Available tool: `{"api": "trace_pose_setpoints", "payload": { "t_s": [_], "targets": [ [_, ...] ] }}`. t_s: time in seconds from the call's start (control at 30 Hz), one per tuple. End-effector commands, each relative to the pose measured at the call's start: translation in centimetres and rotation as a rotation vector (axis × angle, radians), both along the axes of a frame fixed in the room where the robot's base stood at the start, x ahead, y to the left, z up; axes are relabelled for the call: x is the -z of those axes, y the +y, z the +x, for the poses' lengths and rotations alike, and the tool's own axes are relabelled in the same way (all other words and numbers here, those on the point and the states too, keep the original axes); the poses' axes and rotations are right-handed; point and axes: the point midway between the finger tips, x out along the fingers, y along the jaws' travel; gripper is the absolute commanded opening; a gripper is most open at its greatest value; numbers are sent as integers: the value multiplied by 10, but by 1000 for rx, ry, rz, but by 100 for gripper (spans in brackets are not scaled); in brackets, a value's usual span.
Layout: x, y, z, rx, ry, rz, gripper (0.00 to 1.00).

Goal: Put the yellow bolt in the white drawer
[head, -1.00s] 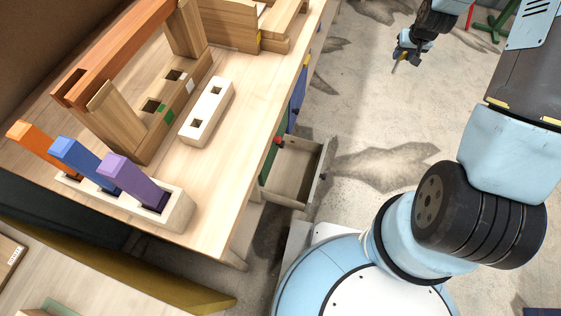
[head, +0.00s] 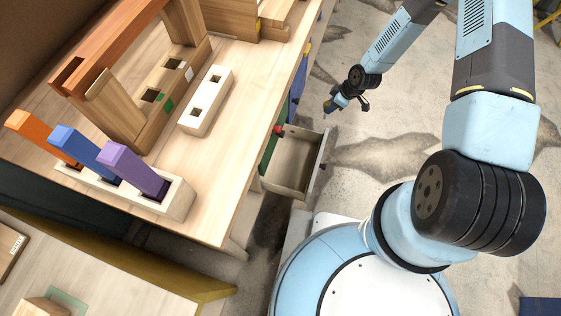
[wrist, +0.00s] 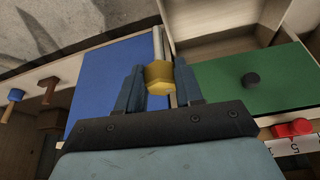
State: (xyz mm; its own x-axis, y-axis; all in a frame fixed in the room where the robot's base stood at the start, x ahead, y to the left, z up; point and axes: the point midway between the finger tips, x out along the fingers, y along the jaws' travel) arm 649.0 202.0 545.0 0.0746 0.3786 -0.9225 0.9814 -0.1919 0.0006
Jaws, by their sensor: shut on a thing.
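The yellow bolt (wrist: 160,76) shows in the wrist view between my two fingers, its head toward the camera and its pale shank pointing away. My gripper (head: 331,106) is shut on it. In the head view my gripper is beyond the far end of the open drawer (head: 321,152), near the bench's side; the bolt is too small to make out clearly there. The drawer is pulled out from the bench, with pale walls and a dark knob, and its visible floor looks empty. Part of an open pale-walled compartment shows at the top of the wrist view.
A green panel (wrist: 248,78) with a dark knob, a blue panel (wrist: 100,80) and a red knob (wrist: 293,129) lie close to my gripper. The bench top (head: 225,150) holds a white block with holes (head: 206,101) and coloured pegs. Open floor lies right of the drawer.

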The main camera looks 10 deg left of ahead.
Motion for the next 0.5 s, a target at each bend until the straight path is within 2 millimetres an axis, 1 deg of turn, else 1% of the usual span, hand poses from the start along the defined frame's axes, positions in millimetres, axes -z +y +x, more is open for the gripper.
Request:
{"api": "trace_pose_setpoints", "payload": {
  "t_s": [0.03, 0.1, 0.3, 0.4, 0.5],
  "targets": [
    [14, 12, -15, -69, 6, 1, 0],
    [32, 27, -34, -167, 6, 1, 0],
    [75, 64, -91, -431, 6, 1, 0],
    [89, 76, -113, -524, 4, 0, 0],
    [98, 84, -128, -586, 2, 0, 0]
  ]
}}
